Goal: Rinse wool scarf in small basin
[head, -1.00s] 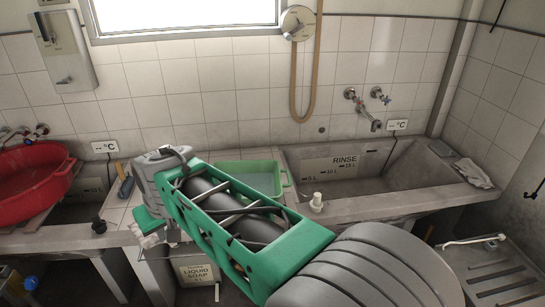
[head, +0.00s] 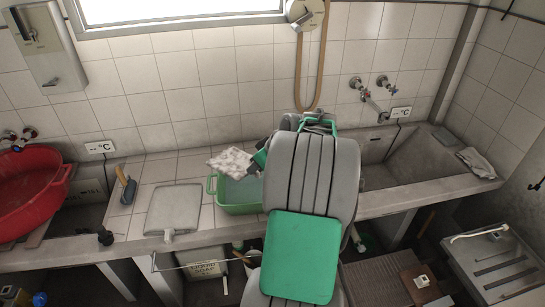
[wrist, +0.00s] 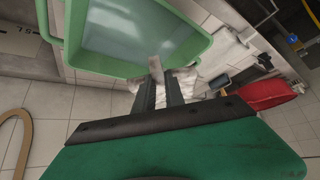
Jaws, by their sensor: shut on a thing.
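The wool scarf (head: 230,160) is a pale, mottled, bunched cloth. My gripper (wrist: 160,72) is shut on it, and the scarf (wrist: 212,90) shows beyond the fingers in the wrist view. In the head view the scarf appears above the back left part of the small green basin (head: 212,189). The basin stands on the counter and holds water. It also shows in the wrist view (wrist: 190,48). My arm hides the basin's right part and most of my gripper in the head view. I cannot tell whether the scarf touches the basin.
A pale square slab (head: 173,212) and a blue-grey brush (head: 127,187) lie left of the basin. A red tub (head: 30,200) is at far left. The concrete rinse trough (head: 425,165) is at right, with a grey cloth (head: 477,162) on its edge. A hose (head: 300,70) hangs behind.

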